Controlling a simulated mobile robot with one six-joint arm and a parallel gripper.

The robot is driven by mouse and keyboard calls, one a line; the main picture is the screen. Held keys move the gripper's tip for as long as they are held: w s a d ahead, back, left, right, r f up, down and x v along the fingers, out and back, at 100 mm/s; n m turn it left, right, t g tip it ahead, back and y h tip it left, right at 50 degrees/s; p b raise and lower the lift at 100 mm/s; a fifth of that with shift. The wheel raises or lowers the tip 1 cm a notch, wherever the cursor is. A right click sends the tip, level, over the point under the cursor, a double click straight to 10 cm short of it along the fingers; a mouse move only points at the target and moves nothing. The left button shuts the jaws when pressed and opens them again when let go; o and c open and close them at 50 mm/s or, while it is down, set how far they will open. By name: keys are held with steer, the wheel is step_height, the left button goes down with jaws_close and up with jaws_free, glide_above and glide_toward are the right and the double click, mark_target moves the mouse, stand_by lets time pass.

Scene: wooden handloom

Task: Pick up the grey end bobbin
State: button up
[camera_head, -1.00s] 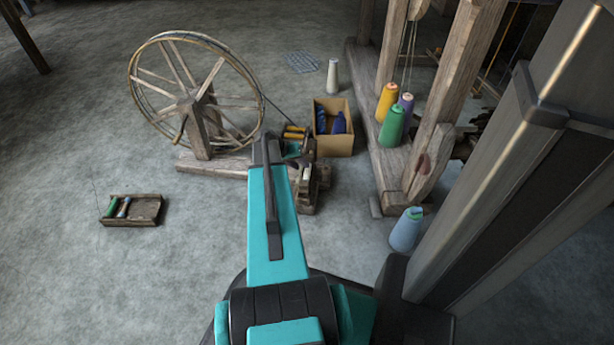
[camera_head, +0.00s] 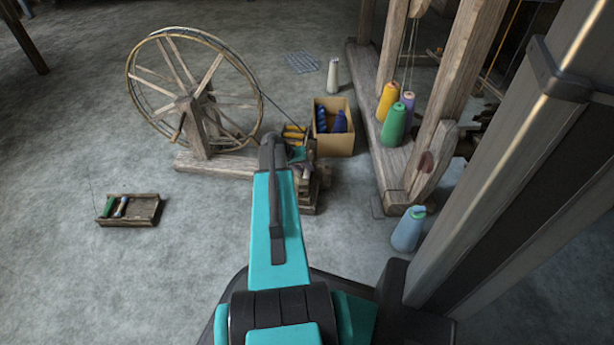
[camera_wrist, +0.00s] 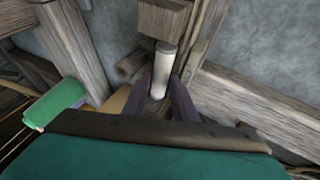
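The grey end bobbin (camera_wrist: 164,66), a pale upright cylinder, stands among wooden parts in the wrist view. My gripper (camera_wrist: 162,80) has its two dark fingers apart, one on each side of the bobbin's lower part. I cannot make out firm contact on either side. In the head view my teal arm covers the gripper and most of the winder's near end, so the bobbin is not clearly seen there.
The spinning wheel (camera_head: 190,95) stands on a wooden base left of my arm. A cardboard box (camera_head: 333,150) with blue bobbins is behind. The loom frame (camera_head: 398,185) with coloured cones is right. A small tray (camera_head: 146,221) lies on open floor at left.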

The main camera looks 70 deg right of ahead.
steer(key=shift+s+d+f, duration=0.1)
steer(key=shift+d+f, duration=0.05)
steer(key=shift+f, duration=0.05)
steer(key=shift+c, duration=0.4)
jaws_close()
steer(key=shift+r, duration=0.15)
step_height(320, 180, up, 10)
steer(key=p, duration=0.4)
steer(key=shift+p, duration=0.35)
stand_by(0.3)
